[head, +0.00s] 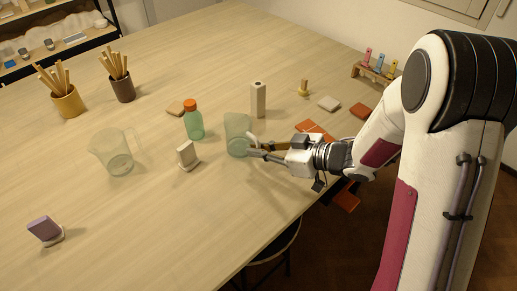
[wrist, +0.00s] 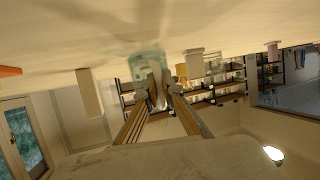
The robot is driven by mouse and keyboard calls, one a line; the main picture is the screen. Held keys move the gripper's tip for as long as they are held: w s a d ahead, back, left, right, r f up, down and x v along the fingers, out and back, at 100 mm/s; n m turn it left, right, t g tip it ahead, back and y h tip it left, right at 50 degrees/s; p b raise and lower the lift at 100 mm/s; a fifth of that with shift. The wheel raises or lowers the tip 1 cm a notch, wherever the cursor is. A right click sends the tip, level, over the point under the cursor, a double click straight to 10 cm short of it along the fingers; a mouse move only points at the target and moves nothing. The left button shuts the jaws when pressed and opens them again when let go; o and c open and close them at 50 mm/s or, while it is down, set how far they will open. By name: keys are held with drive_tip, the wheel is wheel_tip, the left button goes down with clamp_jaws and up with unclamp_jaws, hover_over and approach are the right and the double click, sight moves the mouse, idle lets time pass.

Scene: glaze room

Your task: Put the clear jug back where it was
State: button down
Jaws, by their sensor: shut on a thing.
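A clear, slightly green jug (head: 236,137) is upright near the middle of the table in the head view, with its handle toward my gripper (head: 258,148). In the wrist view the jug (wrist: 147,60) is just beyond my fingertips (wrist: 157,94). My gripper is shut on the jug's pale handle (wrist: 156,78). I cannot tell whether its base touches the table. A second clear jug (head: 112,155), larger, stands apart at the left of the table with nothing holding it.
A green bottle with an orange cap (head: 194,122) and a pale block on a disc (head: 187,155) stand left of the held jug. A tall pale block (head: 258,100) stands behind it. Orange tiles (head: 312,128) lie by my arm. The front-left table is mostly clear around a purple block (head: 44,229).

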drive_tip(key=c, duration=2.2)
unclamp_jaws()
drive_tip(key=shift+f, duration=0.1)
drive_tip(key=shift+v, duration=6.05)
